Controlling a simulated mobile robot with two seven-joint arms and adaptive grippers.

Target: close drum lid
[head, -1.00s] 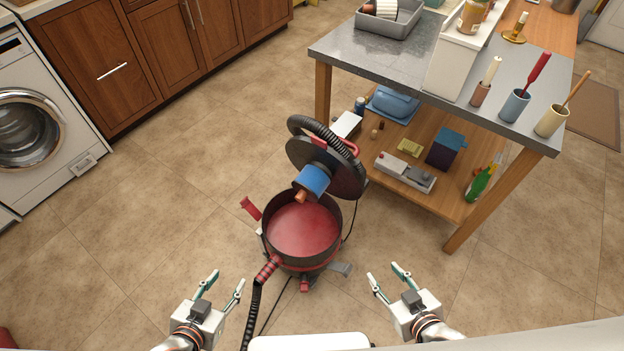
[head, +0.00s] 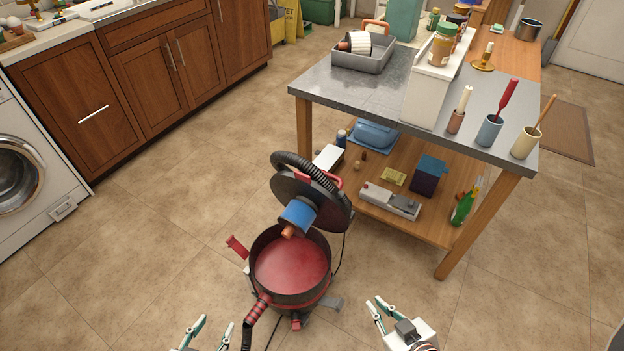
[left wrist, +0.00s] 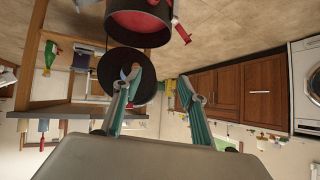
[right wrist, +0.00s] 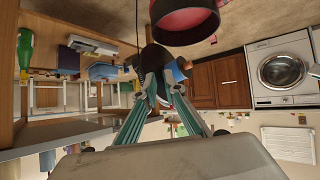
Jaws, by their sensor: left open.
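The red drum (head: 290,262) with a black rim stands open on the floor in the head view. Its dark round lid (head: 335,210) is tilted up behind the opening, with a blue filter (head: 298,215) under it and a red handle on its far side. My left gripper (head: 217,322) is open and empty, in front of the drum to its left. The drum (left wrist: 140,25) and lid (left wrist: 112,75) also show in the left wrist view.
A metal-topped table (head: 370,85) with a lower wooden shelf (head: 420,222) holding several items stands close behind and right of the lid. A black hose (head: 247,335) runs from the drum's front. Tiled floor (head: 150,220) is clear to the left.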

